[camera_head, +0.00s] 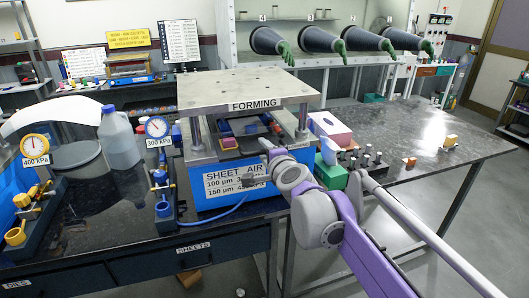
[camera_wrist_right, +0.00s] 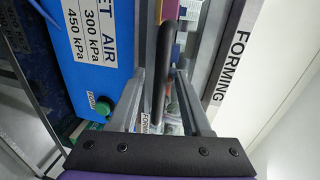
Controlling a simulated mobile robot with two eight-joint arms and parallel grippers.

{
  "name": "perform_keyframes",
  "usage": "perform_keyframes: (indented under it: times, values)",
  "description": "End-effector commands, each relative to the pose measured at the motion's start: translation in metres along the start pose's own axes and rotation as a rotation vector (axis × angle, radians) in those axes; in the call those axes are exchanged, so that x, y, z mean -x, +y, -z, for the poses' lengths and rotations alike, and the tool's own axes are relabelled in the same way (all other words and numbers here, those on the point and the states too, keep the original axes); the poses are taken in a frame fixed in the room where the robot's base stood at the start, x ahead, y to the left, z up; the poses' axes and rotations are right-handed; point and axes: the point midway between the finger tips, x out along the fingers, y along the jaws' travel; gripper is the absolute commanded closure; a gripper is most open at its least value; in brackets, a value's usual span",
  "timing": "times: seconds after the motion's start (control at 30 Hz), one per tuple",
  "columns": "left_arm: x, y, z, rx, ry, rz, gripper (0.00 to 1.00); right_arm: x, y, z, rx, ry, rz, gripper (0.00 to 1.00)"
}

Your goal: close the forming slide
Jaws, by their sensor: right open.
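The forming press has a blue base (camera_head: 205,185) and a metal top plate (camera_head: 245,88) labelled FORMING. Between them the forming slide (camera_head: 231,153) shows at the front opening, with blue and purple blocks on it. My right gripper (camera_head: 265,145) is at the slide's front right, and my wrist partly hides that spot. In the right wrist view my gripper's fingers (camera_wrist_right: 172,62) are apart. A dark bar-shaped handle (camera_wrist_right: 160,75) runs between them; I cannot tell whether a finger touches it. My left gripper is out of view.
Gauges (camera_head: 156,127) and a grey bottle (camera_head: 118,140) stand left of the press. A pink-and-white box (camera_head: 330,130), a green box (camera_head: 330,172) and several small pegs stand to its right. The dark bench (camera_head: 430,125) is mostly clear further right. A glove box stands behind.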

Motion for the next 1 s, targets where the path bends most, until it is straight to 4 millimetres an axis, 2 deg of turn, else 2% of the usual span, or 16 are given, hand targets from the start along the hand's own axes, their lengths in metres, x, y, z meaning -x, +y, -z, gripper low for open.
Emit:
perform_keyframes:
  times: [0.2,0.27,0.47,0.5,1.0]
  values:
    - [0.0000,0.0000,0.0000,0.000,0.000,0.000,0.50,-0.0003,-0.0001,-0.0001,0.000,0.000,0.000,0.52]
    - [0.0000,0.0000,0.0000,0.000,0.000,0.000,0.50,-0.0003,-0.0001,-0.0001,0.000,0.000,0.000,0.61]
    - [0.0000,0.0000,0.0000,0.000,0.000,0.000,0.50,-0.0001,-0.0001,0.0000,0.000,0.000,0.000,0.97]
    - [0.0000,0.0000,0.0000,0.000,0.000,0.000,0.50,-0.0001,-0.0001,0.0000,0.000,0.000,0.000,1.00]
    - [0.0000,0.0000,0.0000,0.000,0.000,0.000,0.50,0.0000,-0.0001,0.0001,0.000,0.000,0.000,1.00]
